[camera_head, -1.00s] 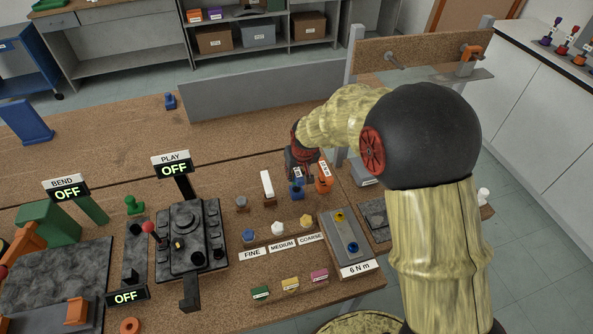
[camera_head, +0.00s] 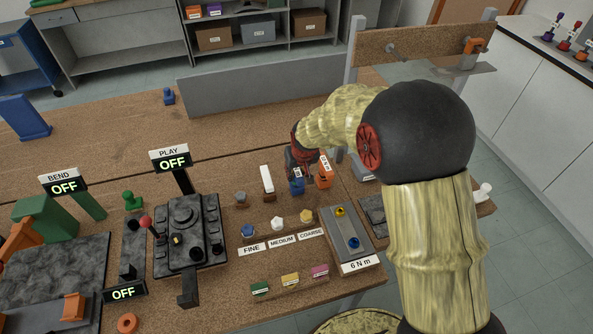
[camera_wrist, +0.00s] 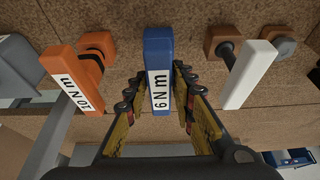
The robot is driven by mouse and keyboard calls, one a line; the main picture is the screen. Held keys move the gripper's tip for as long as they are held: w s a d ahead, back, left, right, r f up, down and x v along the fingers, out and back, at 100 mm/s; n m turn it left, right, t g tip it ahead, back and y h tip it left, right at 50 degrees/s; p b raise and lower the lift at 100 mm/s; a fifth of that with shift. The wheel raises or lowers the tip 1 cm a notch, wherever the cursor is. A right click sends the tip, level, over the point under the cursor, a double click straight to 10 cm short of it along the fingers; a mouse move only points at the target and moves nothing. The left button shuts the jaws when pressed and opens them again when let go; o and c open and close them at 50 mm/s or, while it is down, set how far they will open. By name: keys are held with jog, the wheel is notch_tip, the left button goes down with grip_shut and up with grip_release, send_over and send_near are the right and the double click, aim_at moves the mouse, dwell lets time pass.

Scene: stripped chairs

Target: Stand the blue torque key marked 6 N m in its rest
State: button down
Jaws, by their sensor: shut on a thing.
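The blue torque key (camera_head: 296,187) stands near the middle of the bench. In the wrist view its blue handle (camera_wrist: 158,45) carries a white label reading 6 N m. My gripper (camera_wrist: 158,80) has one finger on each side of this key and is shut on it; my gripper (camera_head: 300,162) also shows in the head view, above the key. The key's lower end and whatever is under it are hidden. A grey unit (camera_head: 336,222) with a yellow and a blue knob has a 6 N m plate (camera_head: 360,265) at its front.
An orange key (camera_wrist: 75,80) marked 10 N m stands close on one side, a white-handled key (camera_wrist: 248,75) on the other. Knobs labelled FINE, MEDIUM and COARSE (camera_head: 310,234) and a joystick console (camera_head: 190,240) lie nearer. A grey panel (camera_head: 260,90) stands behind.

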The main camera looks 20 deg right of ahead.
jog(key=c, duration=1.4)
grip_release()
jog(key=v, duration=1.2)
jog(key=s+f+g, duration=0.2)
jog(key=s, duration=0.4)
jog(key=s+r+t, duration=0.1)
jog(key=s+r, duration=0.3)
jog(key=s, duration=0.3)
jog(key=s+r+t, duration=0.1)
jog(key=s+r, duration=0.4)
jog(key=s, duration=0.2)
jog(key=s+r+t, duration=0.1)
jog(key=s+r, duration=0.4)
jog(key=s, duration=0.3)
jog(key=shift+r, duration=0.15)
